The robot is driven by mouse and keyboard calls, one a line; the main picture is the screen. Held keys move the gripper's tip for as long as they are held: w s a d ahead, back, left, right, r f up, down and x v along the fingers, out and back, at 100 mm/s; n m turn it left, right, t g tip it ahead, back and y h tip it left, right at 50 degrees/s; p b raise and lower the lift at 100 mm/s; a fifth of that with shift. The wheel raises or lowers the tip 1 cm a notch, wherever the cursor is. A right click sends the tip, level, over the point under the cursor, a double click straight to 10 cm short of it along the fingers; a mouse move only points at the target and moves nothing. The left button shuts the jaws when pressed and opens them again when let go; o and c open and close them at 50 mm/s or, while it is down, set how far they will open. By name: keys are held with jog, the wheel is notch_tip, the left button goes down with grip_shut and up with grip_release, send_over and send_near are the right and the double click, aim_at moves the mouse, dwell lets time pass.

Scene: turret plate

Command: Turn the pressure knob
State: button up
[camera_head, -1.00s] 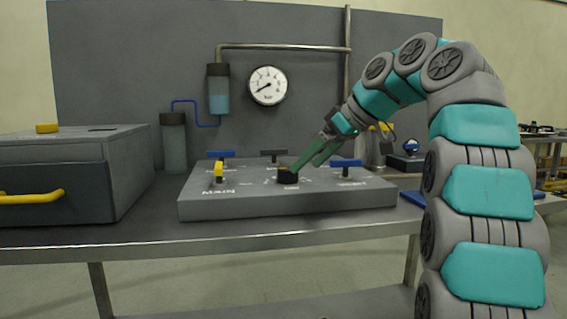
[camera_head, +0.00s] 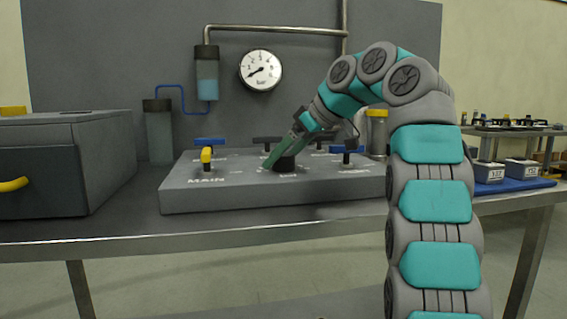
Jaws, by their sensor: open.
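The black knob (camera_head: 287,163) stands at the front middle of the grey control panel (camera_head: 240,199), with a label below it that I cannot read for certain. My gripper (camera_head: 275,162) reaches down from the right, its green fingers slanting to the left. The fingertips are at the knob and overlap it in the picture. I cannot tell whether they touch it or on which side each finger lies. The jaws are open. A round white pressure gauge (camera_head: 261,70) hangs on the wall behind, its needle pointing to the lower left.
A yellow-handled valve (camera_head: 207,157) by the MAIN label and blue handles (camera_head: 210,141) stand on the panel. More handles are at its back and right. A grey drawer box (camera_head: 60,160) is at left. A blue mat (camera_head: 515,186) with small boxes lies at right.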

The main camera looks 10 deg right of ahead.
jog(key=shift+c, duration=0.4)
jog(key=c, duration=1.3)
